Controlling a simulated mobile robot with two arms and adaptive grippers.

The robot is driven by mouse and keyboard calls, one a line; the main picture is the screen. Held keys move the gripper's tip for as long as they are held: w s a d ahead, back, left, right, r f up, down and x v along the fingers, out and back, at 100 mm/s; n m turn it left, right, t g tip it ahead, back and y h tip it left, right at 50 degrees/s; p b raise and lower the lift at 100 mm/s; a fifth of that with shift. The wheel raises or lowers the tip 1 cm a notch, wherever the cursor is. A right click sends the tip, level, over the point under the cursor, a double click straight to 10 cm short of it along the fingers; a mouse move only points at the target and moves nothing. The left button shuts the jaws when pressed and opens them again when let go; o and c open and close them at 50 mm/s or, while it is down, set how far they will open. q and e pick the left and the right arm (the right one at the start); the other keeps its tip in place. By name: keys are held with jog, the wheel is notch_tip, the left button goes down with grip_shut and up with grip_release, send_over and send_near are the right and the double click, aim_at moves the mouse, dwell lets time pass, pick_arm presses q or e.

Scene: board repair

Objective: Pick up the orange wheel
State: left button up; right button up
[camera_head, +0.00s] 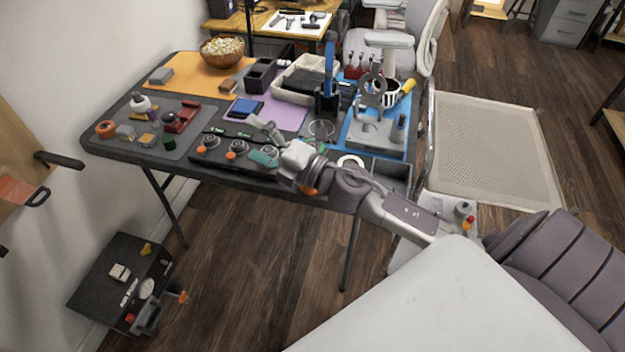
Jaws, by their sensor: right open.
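An orange wheel (105,129) lies at the left end of the black folding table (135,163), on a grey mat (180,148). My right gripper (257,139) is open over the front part of the table. Its fingers point left and nothing shows between them. It is well to the right of the orange wheel and apart from it. Small dark round parts, one with orange on it (237,147), sit in a row between the wheel and the gripper. My left gripper is not in view.
A red tool (183,117) and a white bottle (140,102) stand near the wheel. A wooden bowl (222,50) is at the back. A blue mat (362,133) with a grey stand lies to the right. A black box (125,280) is on the floor.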

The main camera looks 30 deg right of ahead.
jog(key=s+d+f+n+g+h, duration=0.2)
jog(key=d+f+n+g+h, duration=0.1)
jog(key=d+n+g, duration=0.6)
jog(key=s+d+f+n+g+h, duration=0.3)
jog(key=d+n+g, duration=0.2)
jog(key=d+n, duration=0.4)
jog(key=shift+n, duration=0.7)
jog(key=x, duration=0.3)
jog(key=a+x, duration=0.1)
jog(key=x, duration=0.3)
jog(key=shift+w+a, duration=0.15)
jog(key=shift+s+p+x, duration=0.2)
jog(key=shift+p+x, duration=0.55)
jog(key=shift+x, duration=2.4)
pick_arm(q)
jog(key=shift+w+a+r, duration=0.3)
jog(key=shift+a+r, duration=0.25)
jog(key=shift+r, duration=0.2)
pick_arm(e)
jog(key=shift+a, duration=0.2)
jog(key=shift+c, duration=0.2)
jog(key=shift+r, duration=0.1)
jog(key=c, duration=1.3)
